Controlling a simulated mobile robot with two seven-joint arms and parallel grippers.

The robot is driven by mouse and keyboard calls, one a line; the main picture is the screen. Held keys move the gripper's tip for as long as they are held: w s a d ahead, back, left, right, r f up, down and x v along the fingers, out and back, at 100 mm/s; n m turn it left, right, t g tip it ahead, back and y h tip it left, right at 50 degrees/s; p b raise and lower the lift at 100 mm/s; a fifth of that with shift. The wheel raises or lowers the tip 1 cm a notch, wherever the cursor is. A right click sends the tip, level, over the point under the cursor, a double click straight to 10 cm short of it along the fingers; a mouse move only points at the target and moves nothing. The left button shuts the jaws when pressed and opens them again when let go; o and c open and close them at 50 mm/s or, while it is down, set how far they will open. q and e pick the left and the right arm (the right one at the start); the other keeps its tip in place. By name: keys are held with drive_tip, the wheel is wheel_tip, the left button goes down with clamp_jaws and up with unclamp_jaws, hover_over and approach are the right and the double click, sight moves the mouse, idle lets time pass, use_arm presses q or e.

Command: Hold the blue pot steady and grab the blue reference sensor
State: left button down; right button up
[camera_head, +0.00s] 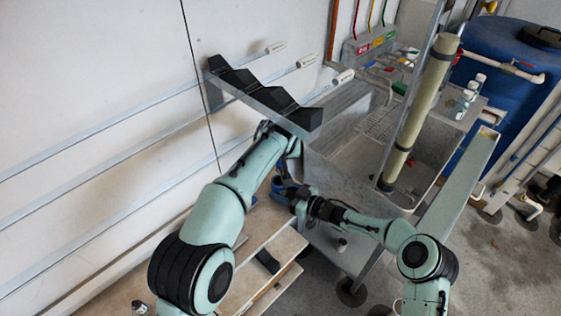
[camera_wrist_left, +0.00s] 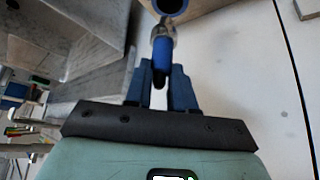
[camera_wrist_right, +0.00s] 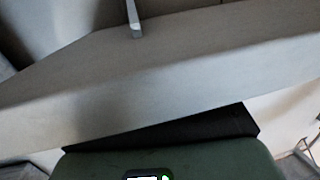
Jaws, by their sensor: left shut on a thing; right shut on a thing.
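The blue reference sensor (camera_wrist_left: 161,58), a blue rod with a silvery end, stands between the fingers of my left gripper (camera_wrist_left: 160,88) in the left wrist view; the gripper is shut on it. The round blue rim of the blue pot (camera_wrist_left: 172,7) shows just beyond, cut by the top edge. In the head view my left gripper is mostly hidden behind its own arm. My right gripper (camera_head: 291,197) is shut at small blue parts there, apparently on the pot.
A grey bracket with black notched blocks (camera_head: 262,92) sticks out from the white wall above my left arm. A metal sink (camera_head: 345,165) and a tall pale tube (camera_head: 422,105) stand to the right. A wooden-edged bench (camera_head: 235,262) lies below. A blue barrel (camera_head: 505,65) is at the back right.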

use_arm(q)
drive_tip(key=shift+r, duration=0.1)
use_arm(e)
drive_tip(key=o, duration=0.9)
drive_tip(key=shift+d, duration=0.1)
drive_tip(key=v, duration=1.2)
